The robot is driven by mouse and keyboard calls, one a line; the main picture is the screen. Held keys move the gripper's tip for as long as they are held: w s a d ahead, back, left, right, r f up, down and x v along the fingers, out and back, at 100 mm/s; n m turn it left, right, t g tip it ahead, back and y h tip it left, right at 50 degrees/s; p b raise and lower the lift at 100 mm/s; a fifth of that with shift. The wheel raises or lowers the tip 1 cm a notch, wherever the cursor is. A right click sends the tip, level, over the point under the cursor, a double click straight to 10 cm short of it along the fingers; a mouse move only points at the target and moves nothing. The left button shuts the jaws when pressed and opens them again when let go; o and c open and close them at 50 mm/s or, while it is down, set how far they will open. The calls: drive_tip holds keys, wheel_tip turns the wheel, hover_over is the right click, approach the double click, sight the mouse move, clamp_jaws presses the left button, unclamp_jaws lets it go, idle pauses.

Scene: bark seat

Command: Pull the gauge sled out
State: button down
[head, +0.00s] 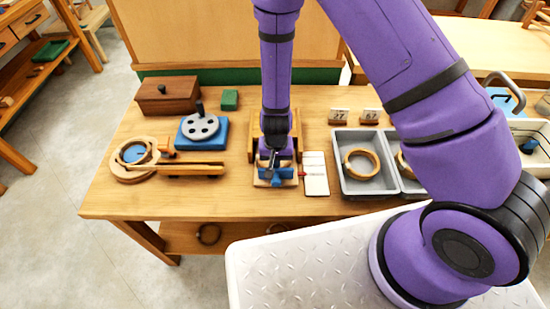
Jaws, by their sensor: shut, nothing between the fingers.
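My gripper (273,160) points down at the middle of the workbench (235,205), seen in the head view. It is shut and empty. Directly below and in front of it is what looks like the gauge sled (276,183), a small light-wood piece with blue parts. It sits at the front of a wooden frame whose sides show left and right of my wrist. A white scale card (316,176) with a red pointer lies just right of the sled. My gripper hides the sled's back part, and I cannot tell whether the fingers touch it.
A wooden ring clamp (135,168) and a blue block with a grey disc (202,130) are on the left. A brown box (168,95) stands behind them. Grey trays (343,170) with wooden rings are on the right. Bench space in front of the sled is clear.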

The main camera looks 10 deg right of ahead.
sight(276, 177)
drive_tip(key=shift+s+f, duration=0.15)
drive_tip(key=shift+s, duration=0.1)
drive_tip(key=shift+s+a, duration=0.2)
drive_tip(key=shift+s, duration=0.9)
drive_tip(key=shift+s+a, duration=0.2)
drive_tip(key=shift+s, duration=0.85)
drive_tip(key=shift+w+r, duration=0.25)
drive_tip(key=shift+r, duration=0.3)
drive_tip(key=shift+w+r, duration=0.15)
drive_tip(key=shift+r, duration=0.85)
drive_tip(key=shift+w+r, duration=0.2)
drive_tip(key=shift+r, duration=0.8)
drive_tip(key=shift+w+r, duration=0.15)
drive_tip(key=shift+r, duration=0.85)
drive_tip(key=shift+r, duration=0.1)
